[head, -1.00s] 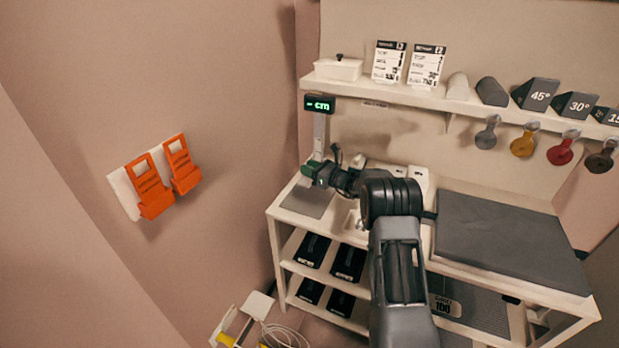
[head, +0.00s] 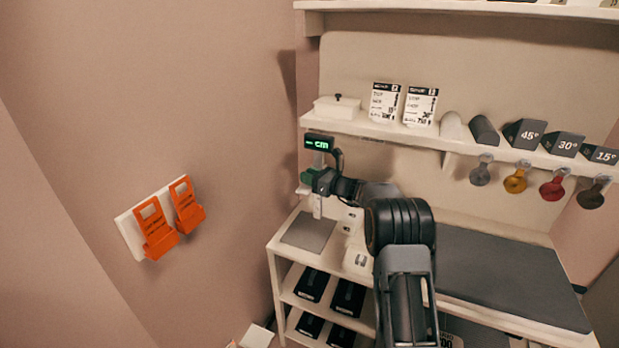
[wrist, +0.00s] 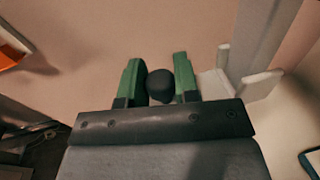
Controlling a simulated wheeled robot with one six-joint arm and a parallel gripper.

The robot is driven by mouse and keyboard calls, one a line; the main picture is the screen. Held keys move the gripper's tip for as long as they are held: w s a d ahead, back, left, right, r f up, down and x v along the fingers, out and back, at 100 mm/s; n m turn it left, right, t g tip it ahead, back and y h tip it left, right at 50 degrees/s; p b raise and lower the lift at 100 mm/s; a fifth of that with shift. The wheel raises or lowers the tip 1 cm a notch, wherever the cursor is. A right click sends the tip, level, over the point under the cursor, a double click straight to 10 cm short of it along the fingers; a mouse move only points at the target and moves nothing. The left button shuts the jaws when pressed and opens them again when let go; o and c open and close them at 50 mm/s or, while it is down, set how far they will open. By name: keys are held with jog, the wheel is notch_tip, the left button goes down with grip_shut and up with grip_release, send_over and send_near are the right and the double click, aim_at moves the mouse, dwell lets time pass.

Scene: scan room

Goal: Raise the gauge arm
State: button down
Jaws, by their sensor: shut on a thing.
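The height gauge stands on the left of the bench, with a black display (head: 319,143) showing green "cm" on top of its pale post (head: 317,208). My gripper (head: 312,181), with green fingers, is close below the display and well above the bench. In the wrist view my gripper (wrist: 159,84) is shut on a round black knob (wrist: 160,86), between the two green fingers. A white bracket (wrist: 240,86), apparently part of the gauge arm, shows just right of the fingers. My gripper hides most of the gauge arm in the head view.
A dark mat (head: 309,231) lies on the bench below the gauge. A shelf (head: 400,131) above carries a white box (head: 337,107), signs and angle blocks. Orange holders (head: 170,217) hang on the left wall. A large grey plate (head: 500,277) covers the bench's right side.

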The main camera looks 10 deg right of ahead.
jog(key=c, duration=1.1)
grip_release()
jog(key=shift+r, duration=0.4)
jog(key=shift+o, duration=1.1)
jog(key=shift+f, duration=0.15)
jog(key=shift+s, duration=0.1)
jog(key=shift+s+d+f, duration=0.1)
jog(key=shift+s+d, duration=0.1)
jog(key=shift+d, duration=0.1)
jog(key=b+v, duration=0.2)
jog(key=v, duration=1.1)
